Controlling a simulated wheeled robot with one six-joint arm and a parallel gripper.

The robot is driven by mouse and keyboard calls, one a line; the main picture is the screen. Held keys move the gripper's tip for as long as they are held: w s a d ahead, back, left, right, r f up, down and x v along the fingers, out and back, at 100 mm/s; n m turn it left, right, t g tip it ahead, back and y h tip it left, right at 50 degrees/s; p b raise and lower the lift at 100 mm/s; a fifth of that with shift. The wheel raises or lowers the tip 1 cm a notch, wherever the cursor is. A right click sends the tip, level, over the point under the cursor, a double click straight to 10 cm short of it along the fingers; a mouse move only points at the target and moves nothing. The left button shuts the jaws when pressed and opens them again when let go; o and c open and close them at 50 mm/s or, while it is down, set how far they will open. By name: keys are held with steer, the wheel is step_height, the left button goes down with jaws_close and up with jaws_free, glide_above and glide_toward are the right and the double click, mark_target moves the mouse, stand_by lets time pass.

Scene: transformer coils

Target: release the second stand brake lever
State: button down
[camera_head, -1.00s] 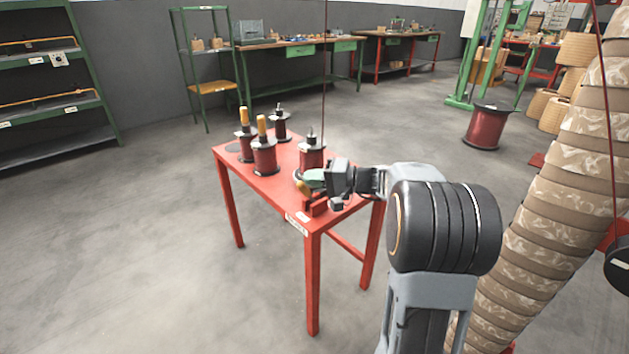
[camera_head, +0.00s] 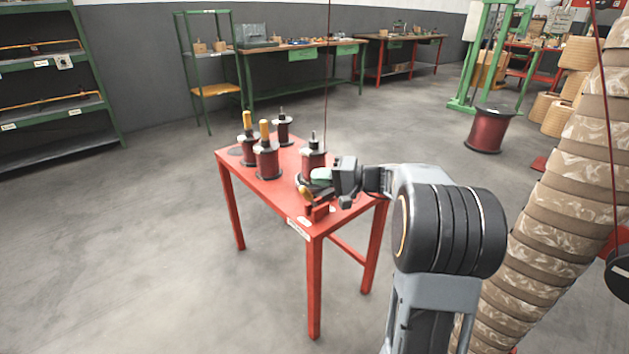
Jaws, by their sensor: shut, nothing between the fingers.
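A red table (camera_head: 250,187) carries several dark red spools on stands. Two of them, the left spool (camera_head: 248,153) and the front spool (camera_head: 267,162), have orange tops. The back spool (camera_head: 282,131) and the right spool (camera_head: 313,158) have dark tops. My gripper (camera_head: 312,182) is at the table's front right, low beside the base of the right spool. It is shut. A small yellow-brown piece (camera_head: 306,194) and a red block (camera_head: 318,211) lie close by it; whether the gripper touches either is too small to tell. I cannot make out a brake lever clearly.
A big red drum (camera_head: 488,130) stands on the floor behind. Green shelves (camera_head: 50,115) stand at the left. The floor left of the table is clear.

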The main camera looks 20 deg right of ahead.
steer(key=s+d+r+p, duration=0.3)
steer(key=s+d, duration=0.3)
steer(key=d, duration=0.2)
steer(key=shift+d+r, duration=0.2)
steer(key=shift+r, duration=0.65)
steer(key=s+a+r+n+g+h+p, duration=0.1)
steer(key=s+a+r+g+h+p, duration=0.2)
steer(key=s+a+r+p, duration=0.45)
steer(key=s+a+r+n+g+h+p, duration=0.15)
steer(key=a+r+g+h+p, duration=0.35)
steer(key=p, duration=0.6)
steer(key=s+a+r+n+t+h+p, duration=0.1)
steer(key=s+r+h+p, duration=0.4)
steer(key=p, duration=1)
steer(key=s+r+n+t, duration=0.1)
steer(key=s+r, duration=0.2)
steer(key=r, duration=0.2)
steer(key=shift+s+a+r+h+p, duration=0.25)
steer(key=shift+s+a+h+p, duration=0.05)
steer(key=shift+s+a+p, duration=0.1)
steer(key=shift+d+n, duration=0.15)
steer(key=shift+n, duration=0.1)
